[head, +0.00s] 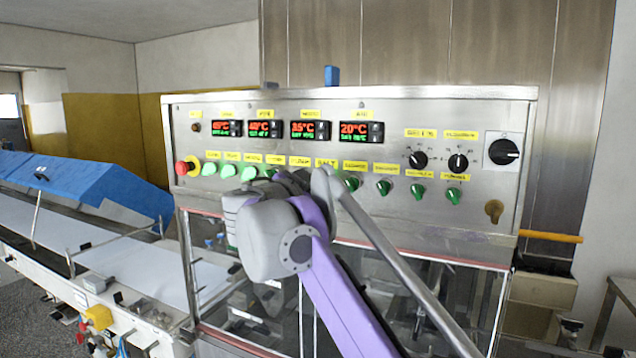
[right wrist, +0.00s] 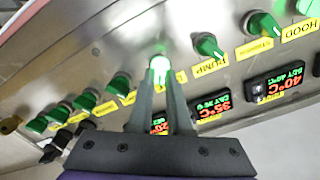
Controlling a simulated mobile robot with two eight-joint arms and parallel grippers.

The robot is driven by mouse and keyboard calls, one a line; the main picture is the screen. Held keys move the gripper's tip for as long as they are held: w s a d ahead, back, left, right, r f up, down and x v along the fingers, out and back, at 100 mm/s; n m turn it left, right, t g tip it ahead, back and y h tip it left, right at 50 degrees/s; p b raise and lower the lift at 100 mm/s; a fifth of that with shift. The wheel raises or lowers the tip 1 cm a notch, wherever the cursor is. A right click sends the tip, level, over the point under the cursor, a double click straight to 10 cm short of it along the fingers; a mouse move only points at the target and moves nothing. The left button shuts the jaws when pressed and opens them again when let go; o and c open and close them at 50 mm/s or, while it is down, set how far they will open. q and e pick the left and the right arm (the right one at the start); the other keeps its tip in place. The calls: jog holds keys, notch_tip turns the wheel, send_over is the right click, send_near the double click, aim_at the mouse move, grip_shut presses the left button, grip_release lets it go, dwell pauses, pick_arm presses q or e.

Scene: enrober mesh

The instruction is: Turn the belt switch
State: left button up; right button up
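The belt switch (right wrist: 159,64) is a brightly lit green knob on the steel panel, in the right wrist view. My right gripper (right wrist: 159,75) reaches it from below, with its two grey fingertips closed in on both sides of the knob. The label below this knob is hidden by the fingers. In the head view a yellow label (head: 326,162) that seems to read BELT is above my right gripper, whose arm hides the knob. My left gripper is not in view.
Green knobs stand close by on both sides, including the pump knob (right wrist: 207,45) and a darker one (right wrist: 118,82). A red emergency button (head: 182,168) is at the panel's left end. Displays (head: 309,130) and black dials (head: 457,162) sit higher up. A conveyor (head: 120,262) lies at left.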

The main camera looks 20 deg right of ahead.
jog(key=o, duration=0.4)
jog(key=v, duration=1)
jog(key=shift+s+a, duration=0.25)
jog(key=shift+s, duration=0.05)
jog(key=s+d+f+n+g+y, duration=0.2)
jog(key=f, duration=0.6)
jog(key=s+d+f+n+g+y, duration=0.1)
jog(key=s+d+f+n, duration=0.1)
jog(key=f, duration=0.5)
jog(key=s+a+f+n+y, duration=0.2)
jog(key=s+f, duration=0.4)
jog(key=f, duration=0.6)
jog(key=s+a+f+n+g+y, duration=0.1)
jog(key=s+f+n+y, duration=0.4)
jog(key=f, duration=0.7)
jog(key=s+a+f+n+g+y, duration=0.1)
jog(key=s+a+f+n+y, duration=0.2)
jog(key=f, duration=0.9)
jog(key=s+n, duration=0.2)
jog(key=s, duration=0.2)
jog(key=shift+a+y, duration=0.25)
jog(key=shift+y, duration=0.15)
